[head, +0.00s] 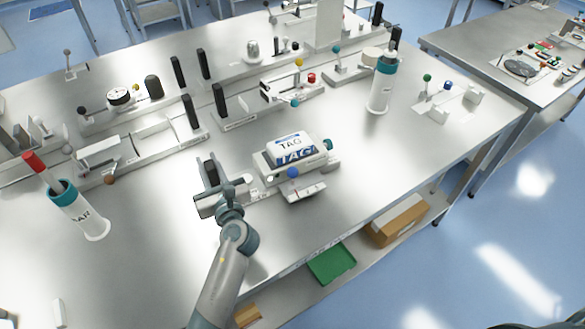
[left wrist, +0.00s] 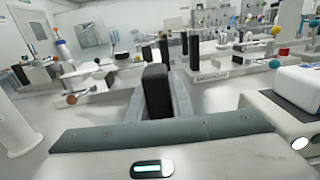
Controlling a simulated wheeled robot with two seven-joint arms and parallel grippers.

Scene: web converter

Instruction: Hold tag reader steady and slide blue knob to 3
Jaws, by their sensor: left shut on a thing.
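The tag reader (head: 268,172) is a white device near the middle of the bench, with a white and blue box marked TAG (head: 291,146) on top. Its blue knob (head: 292,172) is on the front side, above a small pale plate (head: 305,192); the scale marks are too small to read. My left gripper (head: 210,180) is just left of the reader, shut on an upright black handle (head: 209,168). The handle stands between the fingers in the left wrist view (left wrist: 157,90), and the reader's edge shows at the right (left wrist: 290,118). My right gripper is not in view.
A white bottle with a teal collar (head: 382,85) stands behind right, and a white cup with a red-capped stick (head: 80,212) stands left. Several white rail devices with black posts (head: 150,140) fill the back. The bench right of the reader is clear.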

